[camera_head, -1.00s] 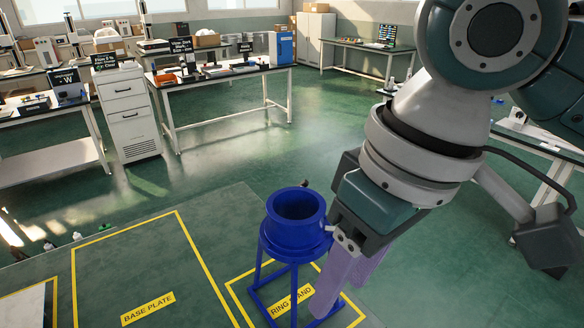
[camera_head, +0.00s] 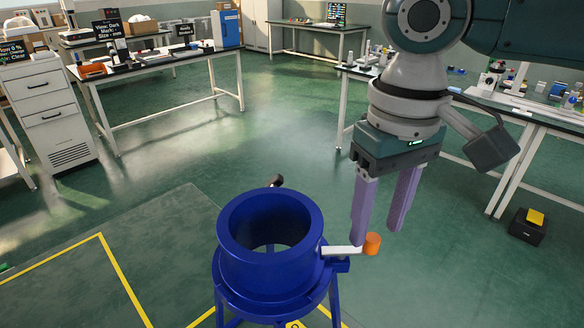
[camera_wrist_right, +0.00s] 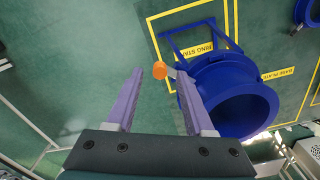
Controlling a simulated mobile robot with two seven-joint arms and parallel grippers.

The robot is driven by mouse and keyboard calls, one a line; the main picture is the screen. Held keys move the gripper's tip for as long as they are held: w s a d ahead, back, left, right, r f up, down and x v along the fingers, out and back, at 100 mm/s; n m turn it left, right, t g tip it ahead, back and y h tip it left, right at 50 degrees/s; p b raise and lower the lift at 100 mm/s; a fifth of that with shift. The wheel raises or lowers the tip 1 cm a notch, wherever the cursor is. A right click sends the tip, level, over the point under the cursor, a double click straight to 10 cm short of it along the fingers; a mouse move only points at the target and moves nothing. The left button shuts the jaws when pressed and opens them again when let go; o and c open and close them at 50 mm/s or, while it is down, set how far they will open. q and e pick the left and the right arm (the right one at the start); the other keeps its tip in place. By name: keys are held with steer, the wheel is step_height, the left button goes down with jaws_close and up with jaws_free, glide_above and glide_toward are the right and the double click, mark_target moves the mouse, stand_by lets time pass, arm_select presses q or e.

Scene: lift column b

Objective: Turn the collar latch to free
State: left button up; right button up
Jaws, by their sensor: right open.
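The blue collar (camera_head: 270,280) sits upright on its stand, and its open top faces up. Its latch is a white lever (camera_head: 343,250) sticking out to the right, with an orange knob (camera_head: 372,244) at the end. My right gripper (camera_head: 378,234) is open and points down, its purple fingertips close to the knob. In the right wrist view the orange knob (camera_wrist_right: 160,70) appears between the fingertips (camera_wrist_right: 160,74); I cannot tell whether they touch it. The collar (camera_wrist_right: 230,98) is beside the right-hand finger there. My left gripper is not in view.
A dark knob (camera_head: 275,181) shows behind the collar. Yellow floor lines (camera_head: 122,275) run around the stand. A workbench (camera_head: 540,118) stands at the right, with a black box (camera_head: 527,228) on the floor. Open green floor lies behind the collar.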

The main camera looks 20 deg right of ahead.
steer(key=shift+f, duration=1)
steer(key=shift+w, duration=0.1)
steer(key=shift+c, duration=0.3)
jaws_close()
